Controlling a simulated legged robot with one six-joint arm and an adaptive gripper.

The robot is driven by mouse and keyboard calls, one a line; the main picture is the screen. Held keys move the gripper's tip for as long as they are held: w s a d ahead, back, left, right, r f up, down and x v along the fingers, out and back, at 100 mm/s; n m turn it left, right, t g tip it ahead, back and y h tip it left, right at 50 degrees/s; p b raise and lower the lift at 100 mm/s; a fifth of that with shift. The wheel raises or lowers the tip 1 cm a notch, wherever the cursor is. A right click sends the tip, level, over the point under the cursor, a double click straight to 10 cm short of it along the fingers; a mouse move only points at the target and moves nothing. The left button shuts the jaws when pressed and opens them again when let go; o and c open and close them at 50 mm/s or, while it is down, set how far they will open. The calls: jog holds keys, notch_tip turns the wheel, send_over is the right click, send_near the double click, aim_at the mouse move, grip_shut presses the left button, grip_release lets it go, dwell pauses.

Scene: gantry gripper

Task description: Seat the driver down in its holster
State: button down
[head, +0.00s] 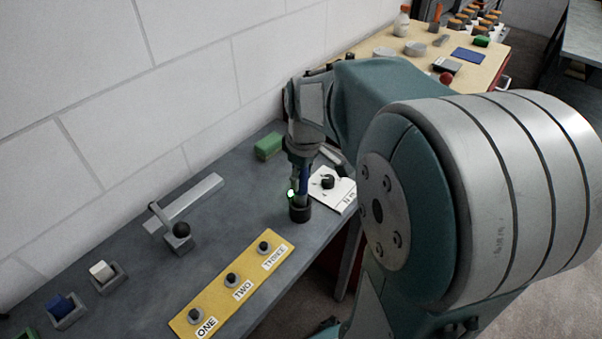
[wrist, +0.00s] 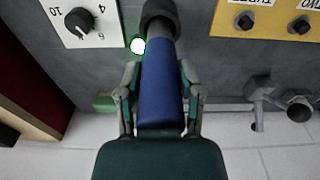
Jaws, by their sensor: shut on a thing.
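The driver has a thick blue handle (wrist: 162,98) and a grey section beyond it in the wrist view. My gripper (wrist: 160,78) is shut on the blue handle, one finger on each side. In the head view my gripper (head: 302,172) points down at the bench, and a strip of the blue driver (head: 304,186) shows between its fingers. The black round holster (head: 299,213) is directly below. In the wrist view the driver's far end meets a black round part (wrist: 158,10), which looks like the holster. How deep the tip sits is hidden.
A bright green-lit spot (head: 291,193) is beside the holster. A white dial plate (head: 342,196) stands close right, a yellow panel with several knobs (head: 232,283) in front. A lever (head: 180,231) is left, a green block (head: 268,147) behind. Bare bench lies between.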

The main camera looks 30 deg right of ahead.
aim_at(301, 188)
jog(key=shift+f, duration=1.75)
jog(key=shift+c, duration=0.8)
grip_release()
jog(key=r, duration=1.1)
jog(key=shift+s+d+r, duration=0.15)
jog(key=shift+s+r, duration=0.25)
jog(key=s+a+f+m+t, duration=0.1)
jog(key=s+a+m+t, duration=0.3)
jog(key=s+a, duration=0.7)
jog(key=shift+s+f+m+t, duration=0.15)
jog(key=shift+s+m+t, duration=0.15)
jog(key=shift+t, duration=0.1)
